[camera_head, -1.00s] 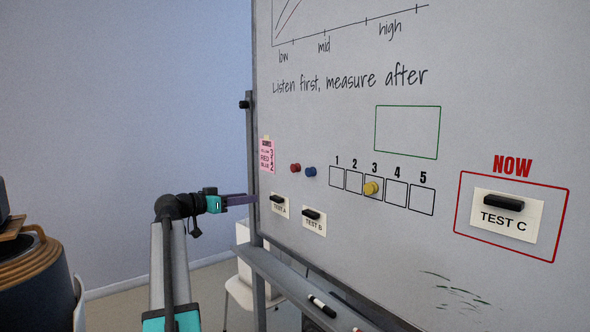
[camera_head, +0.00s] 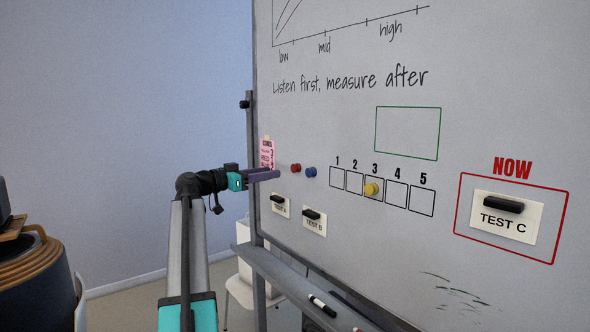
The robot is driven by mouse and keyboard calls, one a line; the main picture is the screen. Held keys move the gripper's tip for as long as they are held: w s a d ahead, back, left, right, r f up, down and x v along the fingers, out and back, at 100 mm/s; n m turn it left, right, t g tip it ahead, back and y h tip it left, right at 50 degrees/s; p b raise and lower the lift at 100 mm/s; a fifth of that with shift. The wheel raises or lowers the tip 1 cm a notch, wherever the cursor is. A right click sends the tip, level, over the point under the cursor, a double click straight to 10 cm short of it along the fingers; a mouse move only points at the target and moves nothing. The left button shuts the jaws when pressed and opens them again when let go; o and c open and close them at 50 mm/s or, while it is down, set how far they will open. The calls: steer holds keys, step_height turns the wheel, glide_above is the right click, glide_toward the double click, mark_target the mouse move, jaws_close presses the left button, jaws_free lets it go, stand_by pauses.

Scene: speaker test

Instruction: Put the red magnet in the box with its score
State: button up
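The red magnet (camera_head: 295,168) sits on the whiteboard, just left of the blue magnet (camera_head: 310,172). A row of numbered boxes, 1 to 5 (camera_head: 354,182), lies to their right. The yellow magnet (camera_head: 372,189) is in box 3. The pink score note (camera_head: 267,153) hangs at the board's left edge; its small writing is hard to read now, and its lower edge is close to my gripper. My gripper (camera_head: 277,174) points right, its tip a little left of and slightly below the red magnet. I cannot see a gap between its fingers.
The TEST A card (camera_head: 280,205) and TEST B card (camera_head: 314,222) sit below the magnets. The TEST C card (camera_head: 506,217) is in the red NOW frame at right. The green frame (camera_head: 407,108) is empty. A marker (camera_head: 322,307) lies on the tray below.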

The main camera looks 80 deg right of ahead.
mark_target(293, 168)
steer(key=shift+p+x, duration=1.55)
steer(key=shift+x, duration=1.6)
steer(key=shift+s+d+f+b, duration=0.1)
steer(key=shift+s+d+b, duration=0.1)
steer(key=shift+b, duration=0.35)
steer(key=shift+b+x, duration=0.9)
steer(key=shift+x, duration=0.2)
steer(key=shift+c, duration=0.4)
steer(key=c, duration=0.7)
steer(key=shift+b, duration=0.45)
